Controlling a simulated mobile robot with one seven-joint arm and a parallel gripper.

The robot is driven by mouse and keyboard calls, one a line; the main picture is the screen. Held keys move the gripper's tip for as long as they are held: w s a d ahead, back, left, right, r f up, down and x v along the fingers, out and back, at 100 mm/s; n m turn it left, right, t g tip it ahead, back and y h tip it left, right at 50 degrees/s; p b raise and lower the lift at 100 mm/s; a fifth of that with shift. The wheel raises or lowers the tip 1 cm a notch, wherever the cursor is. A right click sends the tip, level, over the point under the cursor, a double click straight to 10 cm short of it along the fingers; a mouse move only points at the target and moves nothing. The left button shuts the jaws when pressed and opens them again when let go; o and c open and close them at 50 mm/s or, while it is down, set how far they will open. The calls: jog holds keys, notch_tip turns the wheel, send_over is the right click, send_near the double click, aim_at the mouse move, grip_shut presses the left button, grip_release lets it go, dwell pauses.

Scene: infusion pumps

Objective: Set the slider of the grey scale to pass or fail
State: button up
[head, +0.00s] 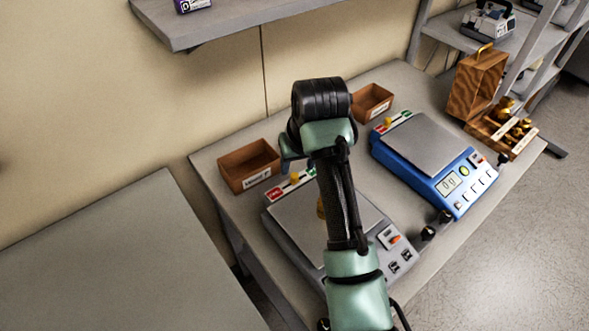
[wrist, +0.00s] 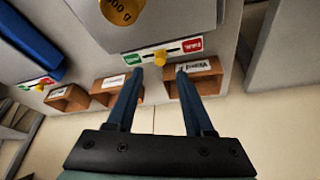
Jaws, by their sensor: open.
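The grey scale (head: 282,234) stands at the table's near left, partly covered by my arm. Its slider has a yellow knob (wrist: 160,57), which sits about midway between the red label (wrist: 192,45) and the green label (wrist: 132,59). The knob also shows in the head view (head: 295,178). A brass weight (wrist: 122,8) rests on the scale's plate, mostly hidden behind my arm in the head view. My gripper (wrist: 160,71) is open and empty, its two fingers on either side of the knob in the picture. I cannot tell whether they touch anything.
A blue scale (head: 420,150) reading 0 g stands to the right, with its own yellow knob (head: 387,121). A wooden tray of brass weights (head: 503,132) is at the far right.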

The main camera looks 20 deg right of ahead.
aim_at(294, 175)
jog(key=x, duration=0.5)
jog(key=shift+f, duration=0.1)
grip_shut()
dwell(1.3)
